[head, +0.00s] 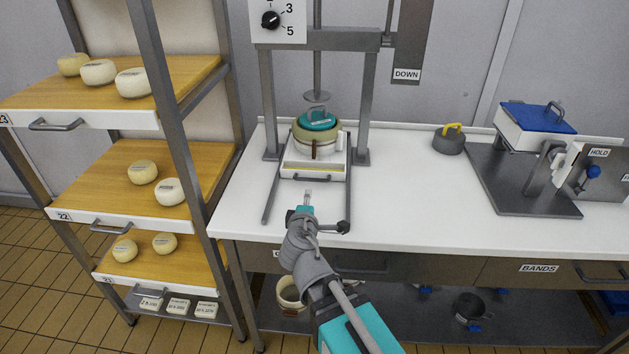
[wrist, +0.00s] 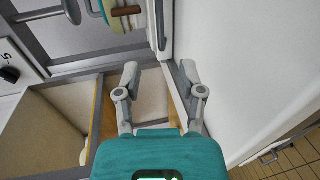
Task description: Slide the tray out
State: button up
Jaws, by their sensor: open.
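The white tray (head: 300,171) sits between the legs of the press on the white worktop. Its grey bar handle (head: 312,178) is on the front face; the handle also shows near the top of the wrist view (wrist: 161,26). A round cheese mould (head: 316,146) with a teal lid (head: 317,121) stands on the tray. My gripper (head: 307,194) is in front of the tray, apart from the handle. In the wrist view, its two fingers (wrist: 160,80) are spread with nothing between them.
Grey press rails (head: 268,203) run along both sides of the tray. The press frame (head: 367,105) rises around it. A cheese rack (head: 187,145) stands left. A dark weight with a yellow handle (head: 449,140) is right; the worktop between is clear.

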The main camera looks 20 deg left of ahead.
aim_at(314, 180)
jog(key=b+x, duration=0.2)
jog(key=x, duration=1.1)
jog(key=shift+w+f+b, duration=0.1)
jog(key=shift+w+b, duration=0.1)
jog(key=shift+b, duration=0.15)
jog(key=shift+c, duration=0.2)
grip_shut()
jog(key=shift+d, duration=0.1)
